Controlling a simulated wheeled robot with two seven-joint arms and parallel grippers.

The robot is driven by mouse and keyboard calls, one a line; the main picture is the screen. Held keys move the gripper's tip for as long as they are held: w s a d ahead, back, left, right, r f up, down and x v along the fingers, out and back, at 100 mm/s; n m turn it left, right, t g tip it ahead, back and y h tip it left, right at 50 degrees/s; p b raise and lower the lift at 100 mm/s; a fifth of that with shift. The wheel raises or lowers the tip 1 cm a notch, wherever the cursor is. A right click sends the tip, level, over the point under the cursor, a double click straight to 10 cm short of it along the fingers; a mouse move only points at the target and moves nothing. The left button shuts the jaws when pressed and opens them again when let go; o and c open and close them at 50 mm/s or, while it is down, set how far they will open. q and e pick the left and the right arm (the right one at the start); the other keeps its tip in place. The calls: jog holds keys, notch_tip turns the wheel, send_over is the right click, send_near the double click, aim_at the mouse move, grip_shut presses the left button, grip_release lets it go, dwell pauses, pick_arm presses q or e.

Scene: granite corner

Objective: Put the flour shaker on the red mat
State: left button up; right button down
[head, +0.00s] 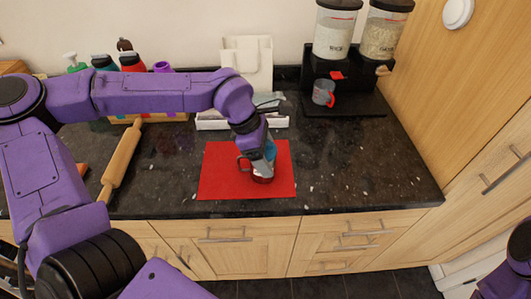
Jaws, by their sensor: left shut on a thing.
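The flour shaker (262,179) is a small vessel with a dark red handle on its left side. It is over the middle of the red mat (217,185), and I cannot tell whether it touches the mat. My left gripper (267,162) comes down from above and is shut on the shaker. The gripper and wrist hide much of the shaker's upper part. The red mat lies flat near the front edge of the dark granite counter. Only a piece of my right arm shows at the lower right; its gripper is out of view.
A wooden rolling pin (121,160) lies left of the mat. Behind the mat is a white tray (212,123). At the back right, a black dispenser stand (345,106) holds a red-handled measuring cup (323,92). The counter right of the mat (360,165) is clear.

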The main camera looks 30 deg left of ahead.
pick_arm(q)
jog(key=shift+f, duration=0.15)
jog(key=o, duration=1.2)
jog(key=shift+c, duration=0.2)
jog(key=v, duration=1.2)
jog(key=shift+r+b, duration=0.25)
jog(key=shift+b, duration=0.1)
jog(key=shift+s, duration=0.1)
